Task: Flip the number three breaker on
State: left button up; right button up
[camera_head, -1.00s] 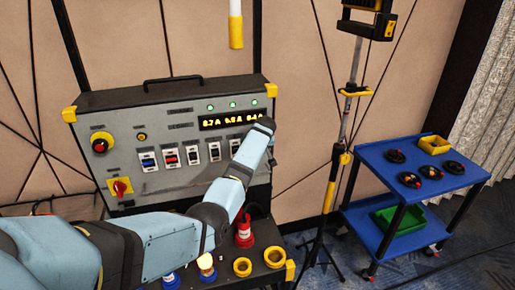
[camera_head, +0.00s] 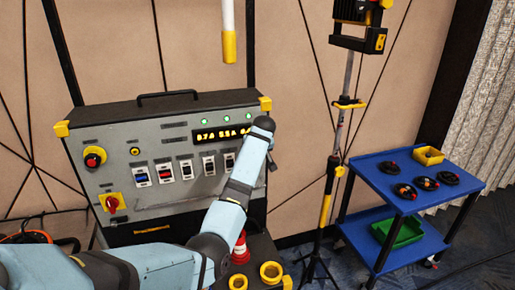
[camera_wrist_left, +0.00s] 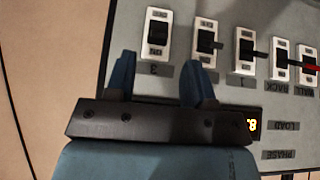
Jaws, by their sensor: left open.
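The breaker panel (camera_head: 170,196) is a grey box with a row of white-framed switches. The number three breaker (camera_head: 231,160) is the rightmost of the row, close beside my left arm. In the left wrist view, which is upside down, the number three breaker (camera_wrist_left: 157,33) has a black toggle and a "3" label. I cannot tell its position surely. My left gripper (camera_wrist_left: 163,75) is open and empty, its fingers pointing at the panel. One finger is left of breaker three; the other overlaps the edge of the number two breaker (camera_wrist_left: 206,40). Contact cannot be told.
More breakers stand alongside, including number one (camera_wrist_left: 245,50). A red rotary switch (camera_head: 112,203) and a red knob (camera_head: 93,158) are at the panel's left. A tripod stand (camera_head: 335,165) and a blue cart (camera_head: 377,178) stand to the right. A white-and-yellow rod (camera_head: 228,35) hangs above.

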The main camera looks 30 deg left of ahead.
pick_arm(q)
jog(key=v, duration=0.5)
jog(key=shift+s+d+r+b, duration=0.1)
jog(key=shift+d+r+b, duration=0.05)
jog(key=shift+r+b, duration=0.2)
jog(key=s+d+f+m+t, duration=0.1)
jog(key=s+d+f+m, duration=0.2)
jog(key=s+f, duration=0.35)
jog(key=s+d+f+m+t+h, duration=0.1)
jog(key=s+d+f+m+t, duration=0.15)
jog(key=f, duration=0.75)
jog(key=s+d+f+m, duration=0.2)
jog(key=s+d+f, duration=0.1)
jog(key=s+f, duration=0.4)
jog(key=s+d+f+m+t+h, duration=0.1)
jog(key=s+d+f+h, duration=0.1)
jog(key=s+d, duration=0.3)
jog(key=s+d+f+m+t+h, duration=0.1)
jog(key=s+d, duration=0.4)
jog(key=s, duration=0.8)
jog(key=s+d+f+m+t+h, duration=0.1)
jog(key=s+d+f+m+h, duration=0.2)
jog(key=s+d, duration=0.3)
jog(key=s+f+h, duration=0.1)
jog(key=s, duration=0.3)
jog(key=shift+f, duration=0.4)
jog(key=shift+s+d+m, duration=0.1)
jog(key=shift+m, duration=0.15)
